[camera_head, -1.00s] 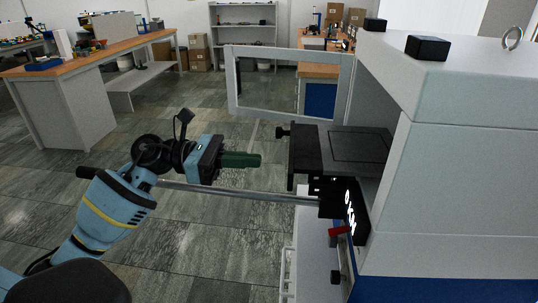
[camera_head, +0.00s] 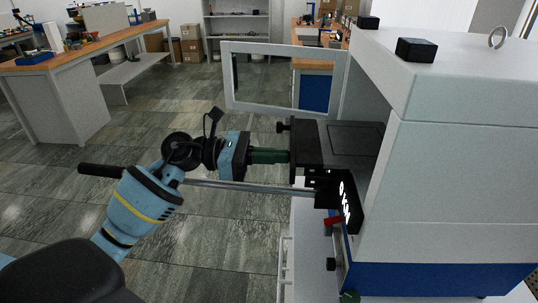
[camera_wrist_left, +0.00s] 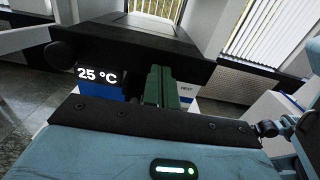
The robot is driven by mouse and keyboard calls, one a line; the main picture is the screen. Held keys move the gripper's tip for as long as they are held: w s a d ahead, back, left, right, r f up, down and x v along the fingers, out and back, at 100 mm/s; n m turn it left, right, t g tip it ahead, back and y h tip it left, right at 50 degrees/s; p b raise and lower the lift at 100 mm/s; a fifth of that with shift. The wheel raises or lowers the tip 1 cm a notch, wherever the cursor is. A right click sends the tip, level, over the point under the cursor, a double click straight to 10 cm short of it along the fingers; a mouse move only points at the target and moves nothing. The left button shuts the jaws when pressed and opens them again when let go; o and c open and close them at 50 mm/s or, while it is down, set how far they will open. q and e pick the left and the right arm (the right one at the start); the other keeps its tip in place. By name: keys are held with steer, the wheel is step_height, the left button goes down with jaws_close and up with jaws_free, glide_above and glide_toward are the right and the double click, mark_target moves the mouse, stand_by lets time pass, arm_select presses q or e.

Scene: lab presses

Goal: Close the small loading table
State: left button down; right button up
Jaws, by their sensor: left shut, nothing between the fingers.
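The small loading table (camera_head: 345,143) is a dark flat plate with a black knob at its left end. It sticks out of the open side of the grey press (camera_head: 455,170). My left gripper (camera_head: 288,156) has green fingers, shut and empty, with the tips at the plate's left edge; whether they touch it I cannot tell. In the left wrist view the green fingers (camera_wrist_left: 161,86) point at the dark edge of the loading table (camera_wrist_left: 130,42). My right gripper may be the small green tip at the bottom edge, but I cannot tell its state.
A framed door (camera_head: 232,85) of the press stands open behind the table. A long metal lever (camera_head: 240,187) with a black grip runs below my left gripper. A display reading 25 °C (camera_wrist_left: 97,75) sits under the table. Workbenches stand at the back.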

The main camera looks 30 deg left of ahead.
mark_target(291, 158)
arm_select(q)
steer(key=x, duration=1.5)
steer(key=shift+w+d+r, duration=0.1)
steer(key=shift+w+d, duration=0.05)
steer(key=shift+d, duration=0.25)
steer(key=shift+w+d, duration=0.15)
steer(key=shift+d, duration=0.1)
arm_select(e)
steer(key=shift+r, duration=0.15)
